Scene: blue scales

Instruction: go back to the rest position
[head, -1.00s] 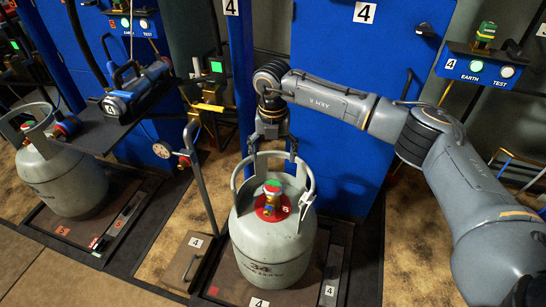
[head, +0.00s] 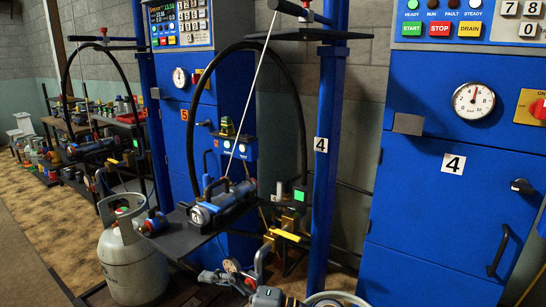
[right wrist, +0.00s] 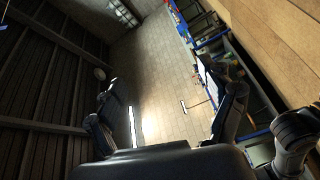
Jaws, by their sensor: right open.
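My right gripper (right wrist: 158,78) shows in the right wrist view with its two dark fingers spread wide apart. Nothing is between them, only a far tiled surface. The grey cylinder of station 4 shows only as a pale curved collar (head: 335,296) at the bottom edge of the head view. My right gripper is not clearly visible there. Some grey and black parts (head: 228,280) at the bottom of the head view are partly cut off, and I cannot tell whether they are mine. I cannot identify my left gripper in either view.
A blue cabinet (head: 415,215) with a gauge stands at the right. A blue post (head: 322,190) marked 4 stands beside a dark shelf (head: 190,235) holding a blue tool (head: 222,204). Another grey cylinder (head: 130,262) stands at the left. The floor at far left is clear.

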